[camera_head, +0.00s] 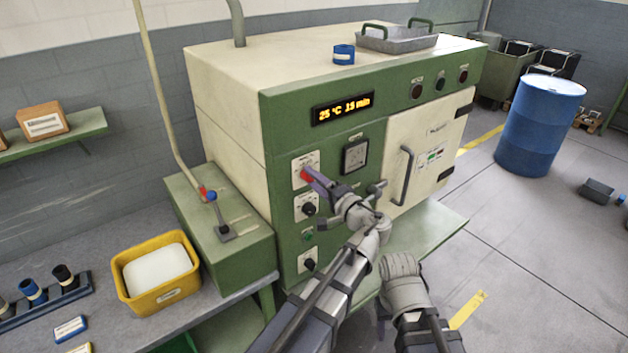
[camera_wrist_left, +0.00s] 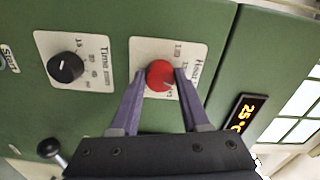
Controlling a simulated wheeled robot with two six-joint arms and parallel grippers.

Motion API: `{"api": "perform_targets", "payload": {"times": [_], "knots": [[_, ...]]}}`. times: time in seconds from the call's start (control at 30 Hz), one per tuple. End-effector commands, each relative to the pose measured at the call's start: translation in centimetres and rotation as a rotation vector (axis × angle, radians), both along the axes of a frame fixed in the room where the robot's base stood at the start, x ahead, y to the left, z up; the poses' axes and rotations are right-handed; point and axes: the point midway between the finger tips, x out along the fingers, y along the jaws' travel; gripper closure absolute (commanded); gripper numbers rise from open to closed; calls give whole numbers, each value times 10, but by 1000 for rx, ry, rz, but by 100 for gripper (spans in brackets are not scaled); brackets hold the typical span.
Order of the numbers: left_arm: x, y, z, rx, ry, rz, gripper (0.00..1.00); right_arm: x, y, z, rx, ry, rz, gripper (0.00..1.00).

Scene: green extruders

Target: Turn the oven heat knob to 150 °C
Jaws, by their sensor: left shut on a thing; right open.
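The red heat knob (camera_head: 306,174) is on a white plate at the upper left of the green oven front (camera_head: 285,150). It also shows in the left wrist view (camera_wrist_left: 159,75), on a plate with heat markings. My left gripper (camera_head: 312,178) is shut on the knob, with one purple finger on each side of it; the fingers show in the left wrist view (camera_wrist_left: 160,90). The knob's pointer is too small to read. The orange display (camera_head: 343,108) reads 25 °C and 15 min. My right arm shows at the lower middle, but its fingers cannot be seen.
The black time knob (camera_wrist_left: 65,67) sits beside the heat knob, below it in the head view. The oven door (camera_head: 425,155) with its handle looks closed. A lever (camera_head: 218,215) stands on a green box at the left. A yellow bin (camera_head: 155,272) is on the bench.

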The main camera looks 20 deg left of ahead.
Motion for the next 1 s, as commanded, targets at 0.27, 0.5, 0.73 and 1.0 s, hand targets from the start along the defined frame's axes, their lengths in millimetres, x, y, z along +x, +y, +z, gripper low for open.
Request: {"api": "perform_targets", "payload": {"times": [0.27, 0.5, 0.73, 1.0], "knots": [[0, -1, -1, 12, 22, -2, 100, 0, 0, 0, 0, 0, 0, 50], [0, -1, -1, 12, 22, -2, 100, 0, 0, 0, 0, 0, 0, 50], [0, -1, -1, 13, 21, -2, 36, 0, 0, 0, 0, 0, 0, 50], [0, 0, 0, 14, 21, 0, 25, 0, 0, 0, 0, 0, 0, 50]]}}
